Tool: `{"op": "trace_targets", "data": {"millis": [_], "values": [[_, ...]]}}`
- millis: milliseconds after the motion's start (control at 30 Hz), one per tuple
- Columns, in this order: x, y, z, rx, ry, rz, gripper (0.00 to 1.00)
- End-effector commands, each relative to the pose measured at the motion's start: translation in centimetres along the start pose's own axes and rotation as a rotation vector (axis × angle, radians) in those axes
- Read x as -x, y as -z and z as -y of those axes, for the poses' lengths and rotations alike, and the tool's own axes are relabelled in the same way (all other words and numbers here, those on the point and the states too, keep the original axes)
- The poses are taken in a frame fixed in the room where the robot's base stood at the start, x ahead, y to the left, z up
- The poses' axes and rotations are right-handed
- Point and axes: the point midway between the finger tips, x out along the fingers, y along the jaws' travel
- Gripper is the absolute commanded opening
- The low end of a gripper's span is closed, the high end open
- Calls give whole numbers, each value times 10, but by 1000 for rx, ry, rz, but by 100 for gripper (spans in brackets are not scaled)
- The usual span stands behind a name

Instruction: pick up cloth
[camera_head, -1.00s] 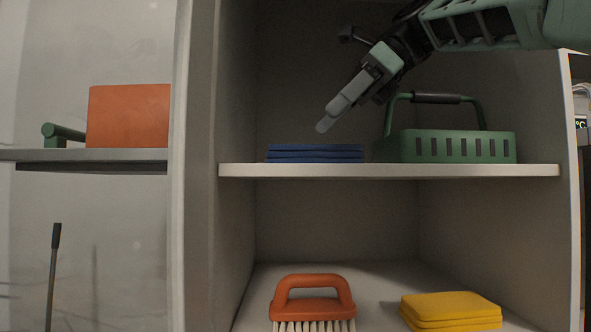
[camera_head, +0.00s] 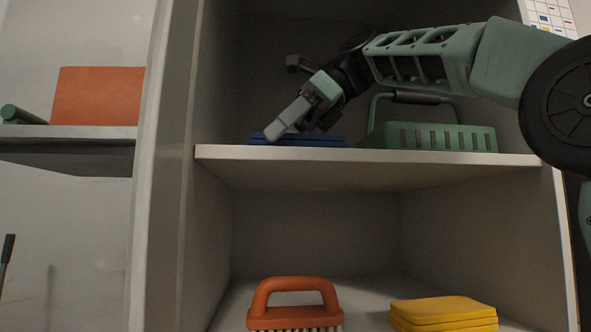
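A folded blue cloth (camera_head: 326,141) lies flat on the upper shelf of the cabinet, left of the green basket. My gripper (camera_head: 273,134) reaches down from the upper right, with its fingertips in front of the cloth's left part and hiding some of it. The fingers overlap in this view, so the gap between them does not show. I cannot tell whether they touch the cloth. A second folded stack, yellow cloth (camera_head: 443,314), lies on the lower shelf at the right.
A green basket (camera_head: 428,137) with a raised handle stands right of the blue cloth. The upper shelf's front edge (camera_head: 370,158) runs below my gripper. An orange brush (camera_head: 295,299) stands on the lower shelf. An orange box (camera_head: 98,96) is on the left shelf, beyond the cabinet wall.

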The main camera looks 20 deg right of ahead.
Motion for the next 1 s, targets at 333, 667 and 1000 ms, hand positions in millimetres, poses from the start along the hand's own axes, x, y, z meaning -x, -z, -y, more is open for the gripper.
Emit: {"op": "trace_targets", "data": {"millis": [333,667,1000], "values": [[-10,-1,0,0,1,0,100],[-10,0,0,0,1,0,54],[-8,-3,2,0,0,0,54]]}}
